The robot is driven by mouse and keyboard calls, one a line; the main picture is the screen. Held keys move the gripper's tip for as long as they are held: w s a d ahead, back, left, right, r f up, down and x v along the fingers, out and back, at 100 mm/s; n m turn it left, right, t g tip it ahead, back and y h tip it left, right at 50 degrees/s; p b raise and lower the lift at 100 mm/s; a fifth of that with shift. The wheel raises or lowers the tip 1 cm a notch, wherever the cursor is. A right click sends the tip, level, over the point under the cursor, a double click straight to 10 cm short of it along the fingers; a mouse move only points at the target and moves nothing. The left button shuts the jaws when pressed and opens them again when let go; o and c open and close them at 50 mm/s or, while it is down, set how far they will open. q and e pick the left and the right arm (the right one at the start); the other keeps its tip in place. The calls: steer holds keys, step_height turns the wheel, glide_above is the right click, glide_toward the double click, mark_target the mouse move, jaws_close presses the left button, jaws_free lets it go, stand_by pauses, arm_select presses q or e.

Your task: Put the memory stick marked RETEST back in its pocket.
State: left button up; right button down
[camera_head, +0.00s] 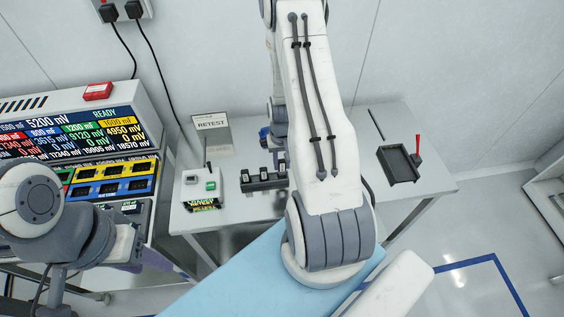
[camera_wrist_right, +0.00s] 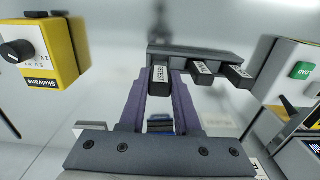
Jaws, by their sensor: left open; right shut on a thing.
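The dark pocket rack (camera_head: 262,184) stands on the grey table, with several upright sticks in it, partly hidden by my right arm. In the right wrist view the rack (camera_wrist_right: 190,53) crosses the upper middle. My right gripper (camera_wrist_right: 160,84) is shut on a dark stick with a white label (camera_wrist_right: 160,75), which looks like RETEST but is small and turned. The stick is at the rack's left end in that view; whether it is seated in a pocket cannot be told. Two other labelled sticks (camera_wrist_right: 203,72) stand to its right. My left gripper (camera_head: 156,260) is open and empty at lower left.
A RETEST sign (camera_head: 212,130) stands at the table's back left. A white box with a green button (camera_head: 202,187) is left of the rack. A black tray (camera_head: 400,163) lies at right. A yellow device (camera_wrist_right: 42,55) shows in the right wrist view.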

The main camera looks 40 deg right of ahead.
mark_target(282, 171)
steer(key=shift+f+b, duration=1.25)
steer(key=shift+f, duration=0.4)
steer(key=c, duration=0.5)
jaws_free()
steer(key=shift+c, duration=0.2)
step_height(282, 171, up, 9)
steer(key=shift+r+b, duration=0.1)
steer(key=shift+b, duration=0.9)
steer(key=shift+r, duration=0.7)
